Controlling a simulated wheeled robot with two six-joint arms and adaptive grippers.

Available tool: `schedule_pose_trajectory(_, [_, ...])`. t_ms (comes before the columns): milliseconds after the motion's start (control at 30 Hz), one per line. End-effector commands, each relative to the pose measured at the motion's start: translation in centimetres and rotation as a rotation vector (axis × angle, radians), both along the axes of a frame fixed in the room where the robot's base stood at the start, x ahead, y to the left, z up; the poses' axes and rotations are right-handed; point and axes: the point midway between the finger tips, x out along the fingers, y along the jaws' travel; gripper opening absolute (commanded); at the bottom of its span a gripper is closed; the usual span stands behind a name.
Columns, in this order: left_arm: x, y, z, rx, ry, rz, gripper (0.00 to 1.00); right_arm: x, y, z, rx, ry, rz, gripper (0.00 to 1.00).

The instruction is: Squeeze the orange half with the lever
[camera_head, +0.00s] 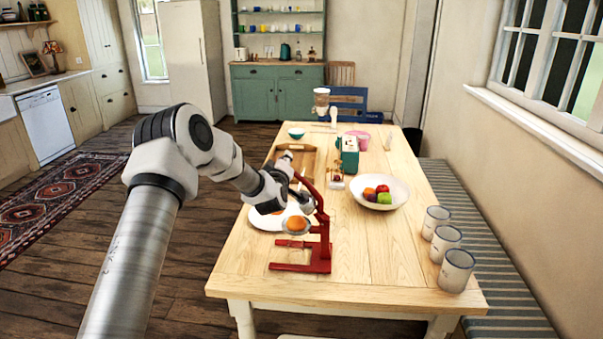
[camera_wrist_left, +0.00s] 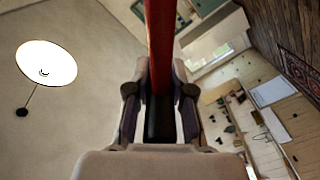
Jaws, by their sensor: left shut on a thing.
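The red lever press (camera_head: 321,258) stands on the near part of the wooden table. Its lever (camera_head: 309,187) slants up and to the left. My left gripper (camera_head: 285,172) is shut on the lever's upper end. In the left wrist view the black grip of the lever (camera_wrist_left: 160,122) sits between the fingers of my left gripper (camera_wrist_left: 160,98), and the red bar runs on beyond them. An orange half (camera_head: 296,223) shows at the press's cup, below the lever. My right gripper is not in view.
A white plate (camera_head: 258,220) with orange pieces lies behind the press. A white fruit bowl (camera_head: 397,198) is to its right. Several grey cups (camera_head: 446,240) stand along the right edge. A wooden tray (camera_head: 309,151) and a green box (camera_head: 349,160) are farther back. The table's front right is clear.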

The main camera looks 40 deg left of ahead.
Motion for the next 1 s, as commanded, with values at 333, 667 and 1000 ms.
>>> schedule_pose_trajectory(333, [-2.9,4.8,-6.2,-0.279,-0.174,0.001,0.0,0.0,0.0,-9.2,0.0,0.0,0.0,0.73])
schedule_pose_trajectory(667, [-4.6,7.6,-12.0,-0.537,-0.333,0.001,0.0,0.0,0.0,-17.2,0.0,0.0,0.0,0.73])
schedule_pose_trajectory(1000, [-5.2,8.6,-16.1,-0.67,-0.409,0.0,0.0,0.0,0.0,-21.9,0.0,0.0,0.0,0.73])
